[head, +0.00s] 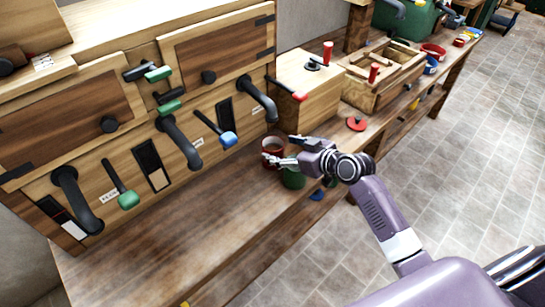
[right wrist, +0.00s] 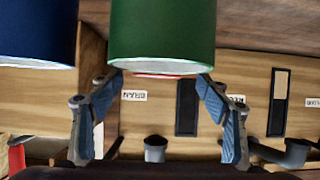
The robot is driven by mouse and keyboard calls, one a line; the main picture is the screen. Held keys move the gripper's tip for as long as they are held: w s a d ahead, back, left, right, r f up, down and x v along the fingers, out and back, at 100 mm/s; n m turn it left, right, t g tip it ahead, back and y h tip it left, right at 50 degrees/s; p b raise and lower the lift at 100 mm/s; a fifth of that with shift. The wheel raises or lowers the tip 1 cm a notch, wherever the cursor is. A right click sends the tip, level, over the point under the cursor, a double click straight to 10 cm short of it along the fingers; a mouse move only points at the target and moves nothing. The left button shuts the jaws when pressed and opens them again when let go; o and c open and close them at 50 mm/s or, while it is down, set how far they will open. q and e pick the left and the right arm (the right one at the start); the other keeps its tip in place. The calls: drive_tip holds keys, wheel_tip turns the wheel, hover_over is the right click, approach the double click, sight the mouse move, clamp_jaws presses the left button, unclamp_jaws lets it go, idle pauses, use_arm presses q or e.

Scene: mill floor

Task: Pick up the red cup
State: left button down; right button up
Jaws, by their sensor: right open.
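The red cup (head: 267,148) stands on the wooden bench in the head view, in front of the panel with the spouts. My right gripper (head: 280,151) is open at the cup, its fingers partly covering it; I cannot tell whether they touch it. A green cup (head: 292,180) is just below the gripper in the head view. In the right wrist view my open fingers (right wrist: 158,100) show with the green cup (right wrist: 162,28) large between and above them. Only a thin red edge (right wrist: 160,75) shows behind the green cup. My left gripper is not in view.
A blue cup (right wrist: 36,30) is beside the green one in the wrist view. Black spouts (head: 180,143) and a blue-knobbed lever (head: 228,139) jut from the panel close by. A wooden box (head: 305,90) stands behind. The bench front left (head: 170,240) is clear.

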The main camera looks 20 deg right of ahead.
sight(266, 143)
drive_tip(key=shift+d+p+x, duration=0.15)
drive_tip(key=shift+p+x, duration=0.05)
drive_tip(key=shift+x, duration=1.1)
drive_tip(key=shift+d+p+x, duration=0.1)
drive_tip(key=shift+p+x, duration=0.1)
drive_tip(key=shift+x, duration=1.05)
drive_tip(key=shift+w, duration=0.1)
drive_tip(key=shift+c, duration=0.6)
drive_tip(key=c, duration=1.7)
drive_tip(key=shift+c, duration=0.2)
